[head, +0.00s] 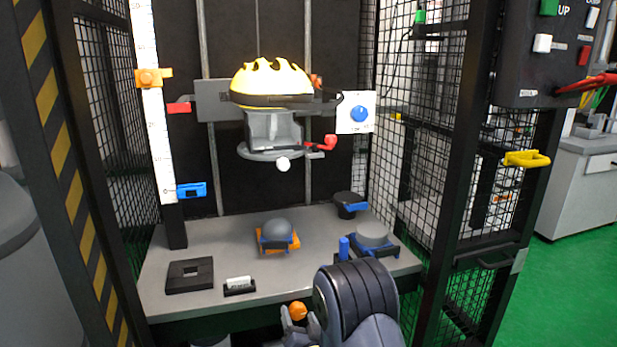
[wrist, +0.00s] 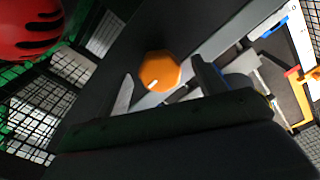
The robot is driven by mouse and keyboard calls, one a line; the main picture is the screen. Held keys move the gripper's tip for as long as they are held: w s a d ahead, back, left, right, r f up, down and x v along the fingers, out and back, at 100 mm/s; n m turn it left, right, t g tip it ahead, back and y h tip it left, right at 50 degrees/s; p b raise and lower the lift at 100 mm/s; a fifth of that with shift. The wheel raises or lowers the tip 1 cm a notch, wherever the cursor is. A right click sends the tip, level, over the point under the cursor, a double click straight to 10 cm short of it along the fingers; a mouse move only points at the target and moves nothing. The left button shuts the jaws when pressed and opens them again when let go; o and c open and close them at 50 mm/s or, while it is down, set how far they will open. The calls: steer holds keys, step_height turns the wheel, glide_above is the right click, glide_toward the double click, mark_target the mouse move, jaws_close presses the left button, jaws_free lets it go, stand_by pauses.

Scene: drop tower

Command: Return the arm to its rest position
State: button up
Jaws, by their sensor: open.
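My gripper (head: 300,322) is low in the head view, just in front of the bench's front edge, with part of my arm beside it. In the wrist view its two fingers stand apart with a gap between them. An orange faceted knob (wrist: 160,71) shows between and beyond the fingertips. The orange knob also shows in the head view (head: 297,310) at the fingertips. I cannot tell whether the fingers touch it. Nothing is seen held.
The drop tower holds a yellow helmet (head: 271,84) on its carriage above the grey bench (head: 215,250). Mesh panels (head: 409,120) and dark posts (head: 462,180) close in the sides. A red helmet (wrist: 28,28) is at upper left in the wrist view. Green floor is open at right.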

steer(key=n, duration=0.5)
steer(key=shift+n, duration=0.4)
steer(key=shift+s+d, duration=0.1)
steer(key=shift+s, duration=0.3)
